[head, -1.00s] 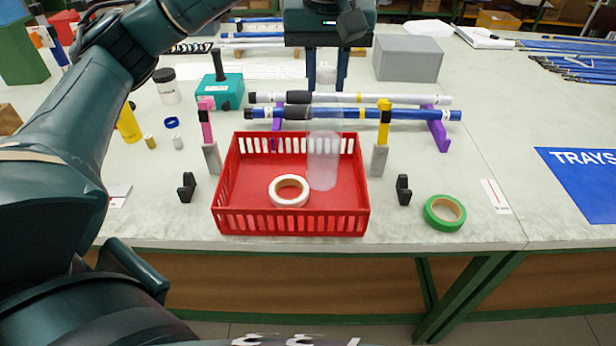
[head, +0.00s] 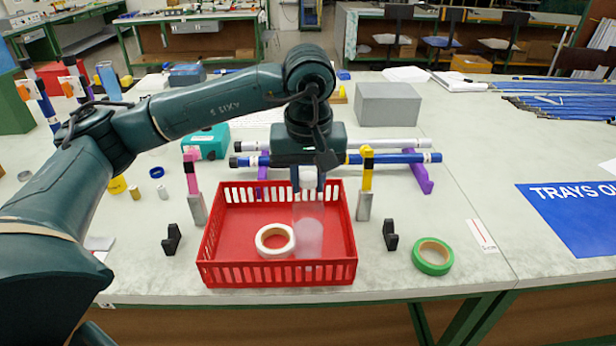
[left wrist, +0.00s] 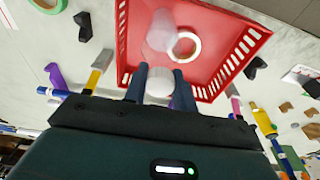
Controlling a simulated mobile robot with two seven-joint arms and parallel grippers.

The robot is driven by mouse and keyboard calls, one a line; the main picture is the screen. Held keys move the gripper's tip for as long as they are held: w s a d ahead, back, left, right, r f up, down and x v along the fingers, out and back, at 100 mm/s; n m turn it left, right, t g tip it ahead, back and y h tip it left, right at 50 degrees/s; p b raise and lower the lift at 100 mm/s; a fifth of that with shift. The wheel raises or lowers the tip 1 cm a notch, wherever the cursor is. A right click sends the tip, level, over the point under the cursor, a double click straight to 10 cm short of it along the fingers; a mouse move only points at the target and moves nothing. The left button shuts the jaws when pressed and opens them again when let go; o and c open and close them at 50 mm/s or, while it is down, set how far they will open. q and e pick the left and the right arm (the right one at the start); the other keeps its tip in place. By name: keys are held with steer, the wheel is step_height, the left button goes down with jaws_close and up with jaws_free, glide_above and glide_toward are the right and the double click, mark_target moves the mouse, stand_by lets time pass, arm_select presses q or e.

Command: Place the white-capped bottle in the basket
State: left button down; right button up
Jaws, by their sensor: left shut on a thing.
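The bottle (head: 308,226) is clear with a white cap (head: 307,179). My left gripper (head: 308,188) is shut on its cap, and the bottle hangs upright below the fingers. The red basket (head: 215,232) stands on the table, and in the head view the bottle overlaps its right half. In the left wrist view the bottle (left wrist: 161,30) and its cap (left wrist: 160,82) show between the fingers (left wrist: 160,88), over the basket (left wrist: 130,45). Whether its bottom touches the basket floor I cannot tell. My right gripper is not in view.
A roll of white tape (head: 262,248) lies in the basket, left of the bottle. Green tape (head: 432,268) lies to the right. Rods (head: 395,158) on purple stands lie behind the basket, with pink (head: 191,172) and yellow (head: 367,172) clamps nearby. A grey box (head: 388,105) stands farther back.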

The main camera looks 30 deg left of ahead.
arm_select(q)
steer(key=shift+f, duration=0.2)
steer(key=c, duration=1.1)
jaws_free()
steer(key=shift+r, duration=0.1)
steer(key=shift+c, duration=0.2)
